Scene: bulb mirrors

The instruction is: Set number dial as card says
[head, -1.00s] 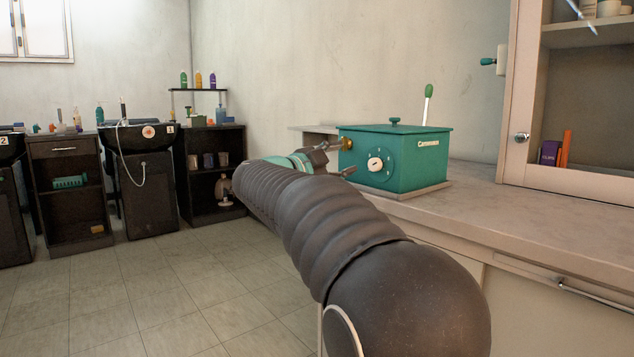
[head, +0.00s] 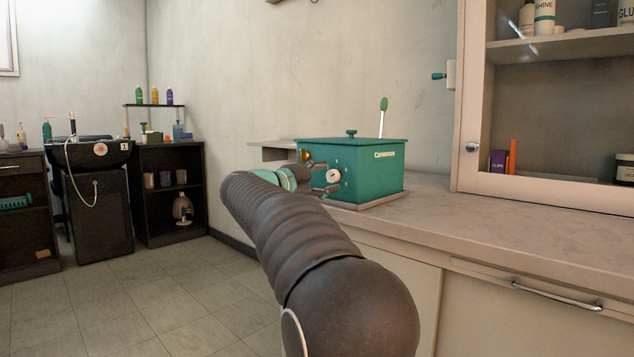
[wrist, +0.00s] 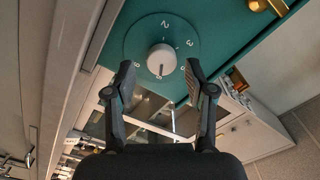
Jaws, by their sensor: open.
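A dark mark on the knob points down in that picture; the number there is too small to read surely. My gripper (wrist: 160,68) is open, its fingertips on either side of the knob, apparently apart from it. In the head view my gripper (head: 318,178) is partly hidden by my arm. I see no card.
A brass fitting (head: 305,156) sits on the box near my gripper. A glass-fronted cabinet (head: 465,120) stands on the counter (head: 500,225) at the right. The counter between is clear.

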